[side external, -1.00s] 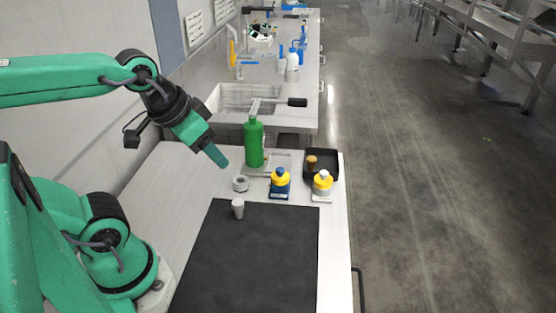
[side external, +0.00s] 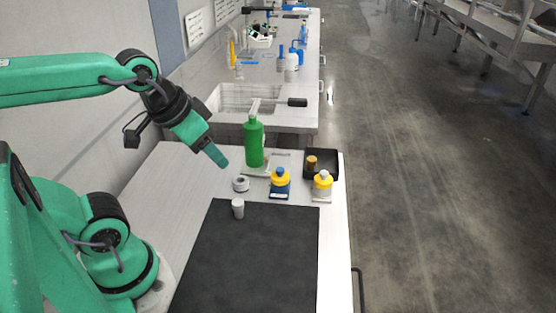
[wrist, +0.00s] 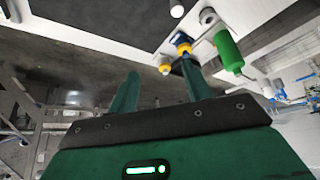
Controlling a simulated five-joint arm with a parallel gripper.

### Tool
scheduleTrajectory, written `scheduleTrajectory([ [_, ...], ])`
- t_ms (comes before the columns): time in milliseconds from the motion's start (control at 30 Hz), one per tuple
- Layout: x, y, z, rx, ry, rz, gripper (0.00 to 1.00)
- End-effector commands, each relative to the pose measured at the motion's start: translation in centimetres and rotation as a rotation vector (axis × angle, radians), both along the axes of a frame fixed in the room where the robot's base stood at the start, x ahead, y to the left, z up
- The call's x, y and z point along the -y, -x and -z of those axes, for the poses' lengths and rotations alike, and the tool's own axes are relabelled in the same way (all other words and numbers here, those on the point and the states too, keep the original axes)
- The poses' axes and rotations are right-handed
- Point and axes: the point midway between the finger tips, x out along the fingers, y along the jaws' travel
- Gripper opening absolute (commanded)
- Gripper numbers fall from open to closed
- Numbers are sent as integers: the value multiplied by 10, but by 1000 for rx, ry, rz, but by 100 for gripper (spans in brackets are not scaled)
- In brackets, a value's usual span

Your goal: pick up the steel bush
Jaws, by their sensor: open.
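A small pale grey cylinder (side external: 238,208) stands upright on the dark mat near its far left corner. It also shows at the top edge of the wrist view (wrist: 177,11). A short pale ring with a dark hole (side external: 240,184) lies on the bench just beyond the mat; it shows in the wrist view too (wrist: 208,17). I cannot tell for sure which of the two is the steel bush. My gripper (side external: 218,160) hangs in the air, above and left of both, touching neither. In the wrist view its fingers (wrist: 159,72) are apart with nothing between them.
A green bottle (side external: 254,143) stands behind the ring. A black tray (side external: 332,163) is at the back right. Most of the dark mat (side external: 255,260) is clear.

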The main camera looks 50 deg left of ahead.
Motion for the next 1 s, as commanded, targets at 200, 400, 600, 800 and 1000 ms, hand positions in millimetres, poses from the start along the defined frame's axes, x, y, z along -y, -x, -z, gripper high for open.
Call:
scheduleTrajectory([
  [200, 0, 0, 0, 0, 0, 0, 54],
  [400, 0, -1, 1, -4, 1, -3, 54],
  [600, -4, -9, 8, -40, 8, -29, 54],
  [800, -10, -24, 25, -113, 22, -84, 54],
  [1000, -20, -41, 49, -203, 40, -153, 54],
])
